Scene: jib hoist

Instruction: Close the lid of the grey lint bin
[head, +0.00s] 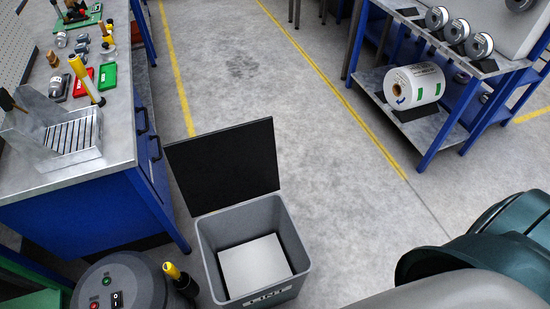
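The grey lint bin (297,232) stands on the floor at the bottom middle of the head view, with a partly cut-off label reading "LINT" on its front. Its lid (224,165) is open. The lid stands up from the bin's far edge, with its dark face toward me. A pale, flat surface (255,266) shows inside the bin. Neither of my grippers is in view.
A blue workbench (95,212) with tools stands at the left. A dark grey rounded unit with buttons (121,285) is left of the bin. A blue rack (437,140) with rolls stands at the upper right. The floor (300,100) beyond the bin is clear.

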